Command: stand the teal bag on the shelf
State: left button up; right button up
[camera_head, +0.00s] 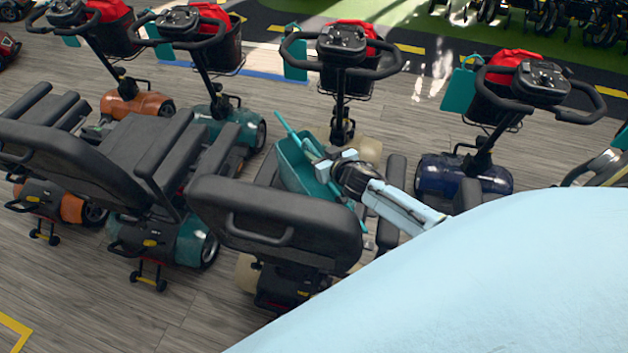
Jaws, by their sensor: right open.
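The teal bag (294,166) is in the middle of the view, tilted, behind the black seat of the third scooter from the left. A thin teal strip sticks up from its upper left. My right gripper (325,161) is open, with its pale blue fingers against or just over the bag's right side; I cannot tell whether they touch it. The gripper and wrist hide part of the bag. My left gripper is not in view. I cannot make out a shelf.
Scooters with black seats stand in a row on the wood-look floor. The nearest black seat (276,219) stands in front of the bag. Handlebars and red-lined baskets (512,64) rise behind. Teal panels (459,90) hang there too. My pale blue arm covers the lower right.

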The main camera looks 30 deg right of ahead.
aim_at(316, 151)
jog(key=b+x, duration=0.1)
jog(key=x, duration=0.2)
jog(key=shift+w+a+f, duration=0.1)
jog(key=shift+w+f, duration=0.05)
jog(key=shift+w, duration=0.05)
jog(key=shift+c, duration=0.4)
grip_shut()
dwell(0.9)
